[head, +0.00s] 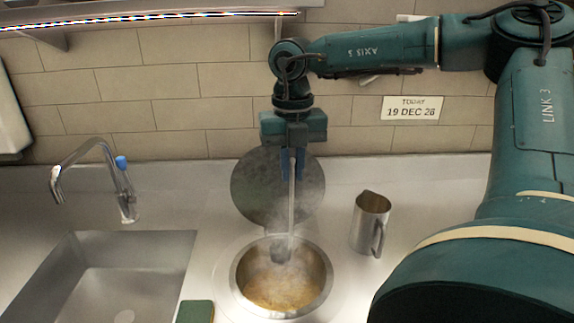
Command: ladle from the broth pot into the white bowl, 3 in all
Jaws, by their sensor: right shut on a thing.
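The broth pot (240,290) is a round steel well sunk in the counter, with yellowish broth and rising steam in it. My right gripper (292,168) is above the back part of the well, shut on the upright handle of a ladle (291,205). The ladle's dark cup (280,252) hangs down inside the well's rim, toward its back. Steam hides whether the cup touches the broth and what it holds. The white bowl is not in view. My left gripper is not in view.
A dark round lid (252,190) is behind the well. A steel jug (370,222) stands to the right. A sink (130,265) with a tap (125,195) is at the left. A green block (195,311) lies at the front edge of view. A shelf (150,22) runs above.

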